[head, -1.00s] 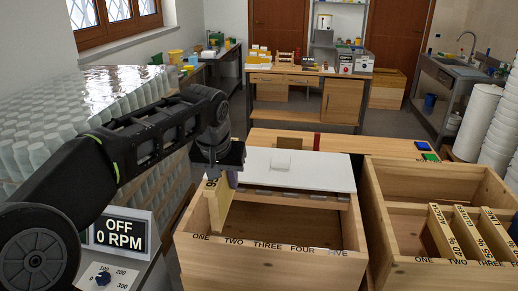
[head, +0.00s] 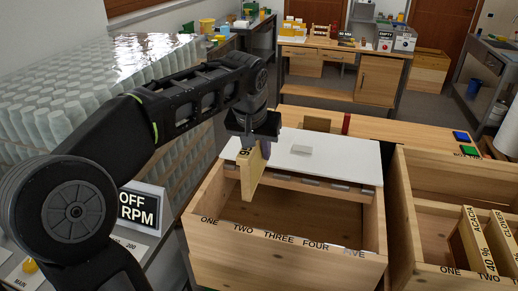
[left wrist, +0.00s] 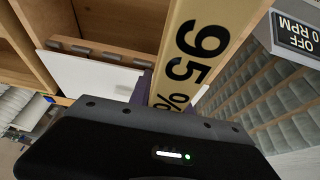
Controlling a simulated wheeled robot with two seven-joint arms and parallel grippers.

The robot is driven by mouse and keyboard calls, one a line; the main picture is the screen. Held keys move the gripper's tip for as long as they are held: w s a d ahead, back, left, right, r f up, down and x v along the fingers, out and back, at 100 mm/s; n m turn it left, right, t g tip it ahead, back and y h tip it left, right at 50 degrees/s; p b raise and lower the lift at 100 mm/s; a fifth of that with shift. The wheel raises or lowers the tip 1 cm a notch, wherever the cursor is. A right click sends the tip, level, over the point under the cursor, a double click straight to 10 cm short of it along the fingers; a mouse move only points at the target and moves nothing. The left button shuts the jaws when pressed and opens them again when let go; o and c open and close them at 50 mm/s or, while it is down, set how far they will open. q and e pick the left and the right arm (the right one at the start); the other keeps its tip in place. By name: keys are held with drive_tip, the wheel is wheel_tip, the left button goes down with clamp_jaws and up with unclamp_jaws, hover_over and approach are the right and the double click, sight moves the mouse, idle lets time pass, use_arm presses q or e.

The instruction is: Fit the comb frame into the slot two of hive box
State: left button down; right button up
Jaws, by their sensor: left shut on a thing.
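My left gripper (head: 254,138) is shut on the top end of a wooden comb frame (head: 252,176), which hangs upright over the hive box. The label TWO (head: 243,229) lies in front of the frame's lower end, which appears above the box's front rim. My right gripper is not in view.
A second wooden box (head: 440,262) on the right holds labelled frames, including ACACIA 40 % (head: 472,238). An OFF RPM display (head: 140,207) stands left of the hive box. Rows of jars (head: 60,100) fill the left side. The hive box's visible interior looks empty.

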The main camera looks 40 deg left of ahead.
sight(259, 166)
use_arm(q)
drive_tip(key=shift+f+b, duration=1.95)
drive_tip(key=shift+f, duration=0.55)
drive_tip(key=shift+f+b, duration=2.25)
drive_tip(key=shift+f, duration=0.4)
wheel_tip(259, 166, down, 7)
drive_tip(key=b, duration=0.5)
drive_tip(key=shift+b, duration=0.4)
idle(1.6)
